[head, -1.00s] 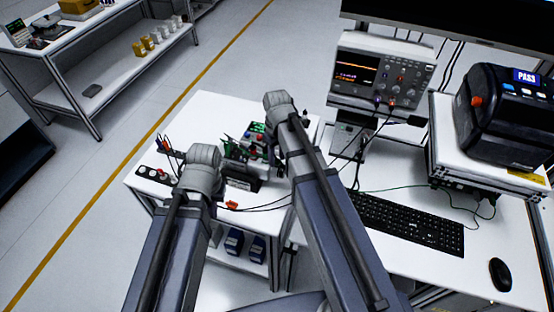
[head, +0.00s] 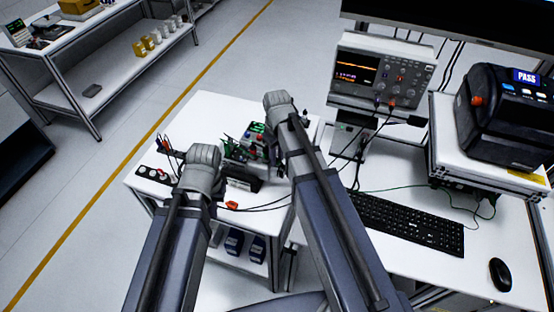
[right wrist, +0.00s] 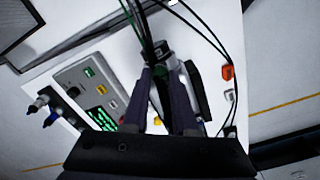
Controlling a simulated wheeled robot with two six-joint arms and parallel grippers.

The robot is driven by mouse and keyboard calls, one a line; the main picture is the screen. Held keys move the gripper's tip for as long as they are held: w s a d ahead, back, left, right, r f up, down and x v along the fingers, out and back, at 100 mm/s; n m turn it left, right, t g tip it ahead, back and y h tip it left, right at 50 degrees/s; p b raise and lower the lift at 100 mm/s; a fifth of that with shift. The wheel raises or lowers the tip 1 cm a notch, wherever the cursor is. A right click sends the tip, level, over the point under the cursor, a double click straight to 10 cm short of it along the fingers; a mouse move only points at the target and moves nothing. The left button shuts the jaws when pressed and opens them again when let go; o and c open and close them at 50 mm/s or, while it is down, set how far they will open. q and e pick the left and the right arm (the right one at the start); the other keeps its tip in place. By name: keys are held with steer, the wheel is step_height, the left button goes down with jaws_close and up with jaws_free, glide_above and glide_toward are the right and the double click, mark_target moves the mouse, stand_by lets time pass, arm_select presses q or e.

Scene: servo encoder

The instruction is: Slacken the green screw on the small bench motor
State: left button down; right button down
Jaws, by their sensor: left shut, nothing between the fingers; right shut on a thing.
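In the head view, a small cluster of dark and green gear (head: 240,150) stands on the low white table between my wrists. I cannot pick out the motor or its green screw for sure. My left gripper (head: 218,160) is beside the cluster's left side, shut and empty, its fingertips mostly hidden by the wrist. My right gripper, at the cluster's right, has its fingers behind the arm in the head view. In the right wrist view my right gripper (right wrist: 168,105) is shut on a narrow dark thing, largely hidden between its fingers. A grey cylindrical part (right wrist: 160,50) shows just beyond the fingertips.
A grey panel box (right wrist: 85,78) with a green display lies left of the right fingers. Dark cables pass close to them, and an orange connector (right wrist: 227,72) lies at right. A keyboard (head: 408,222), oscilloscope (head: 380,75) and black printer-like device (head: 510,115) occupy the bench at right.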

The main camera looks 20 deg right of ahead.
steer(key=n, duration=1.1)
steer(key=shift+n, duration=0.4)
steer(key=c, duration=1)
jaws_free()
steer(key=shift+r, duration=0.1)
step_height(320, 180, up, 9)
steer(key=p, duration=0.9)
